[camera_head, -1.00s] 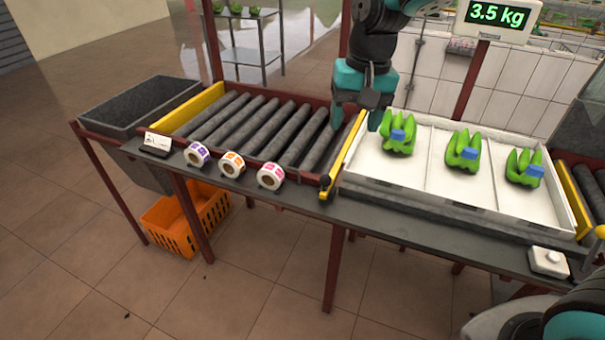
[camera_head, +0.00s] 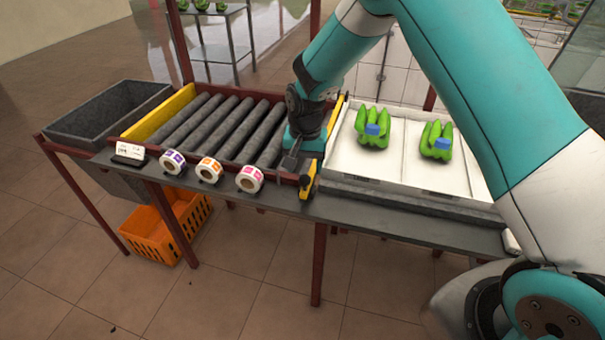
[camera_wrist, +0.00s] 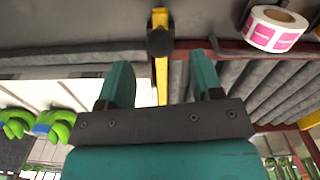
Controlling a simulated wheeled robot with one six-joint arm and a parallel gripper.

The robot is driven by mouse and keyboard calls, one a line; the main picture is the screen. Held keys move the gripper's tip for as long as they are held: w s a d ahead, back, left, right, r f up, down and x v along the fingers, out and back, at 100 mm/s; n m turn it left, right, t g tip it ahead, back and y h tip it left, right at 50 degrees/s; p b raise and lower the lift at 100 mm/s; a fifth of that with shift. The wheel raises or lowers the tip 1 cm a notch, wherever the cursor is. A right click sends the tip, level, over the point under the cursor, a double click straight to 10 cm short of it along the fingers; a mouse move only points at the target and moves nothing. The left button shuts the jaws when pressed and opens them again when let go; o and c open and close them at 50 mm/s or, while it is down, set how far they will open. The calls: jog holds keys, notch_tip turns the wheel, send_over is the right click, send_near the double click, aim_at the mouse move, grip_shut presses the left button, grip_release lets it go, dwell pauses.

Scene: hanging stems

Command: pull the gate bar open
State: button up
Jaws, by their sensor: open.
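The gate bar (camera_head: 308,181) is yellow with a dark knob at its near end. It runs between the rollers and the white tray, and my arm hides its middle in the head view. In the wrist view the yellow bar (camera_wrist: 161,78) runs up the picture between my fingers, with the dark knob (camera_wrist: 160,40) just beyond the fingertips. My gripper (camera_wrist: 161,62) is open, with one teal finger on each side of the bar's line. I cannot tell whether either finger touches it. In the head view my gripper (camera_head: 295,155) is low over the bar, behind its knob end.
Three label rolls, one of them pink (camera_head: 250,179), stand on the front ledge left of the knob. The white tray (camera_head: 405,150) with green banana bunches (camera_head: 373,128) lies right of the bar. Rollers (camera_head: 235,130) lie left. An orange crate (camera_head: 165,228) is below.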

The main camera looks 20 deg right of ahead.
aim_at(305, 175)
jog(key=shift+f+p, duration=0.35)
jog(key=shift+f, duration=1.95)
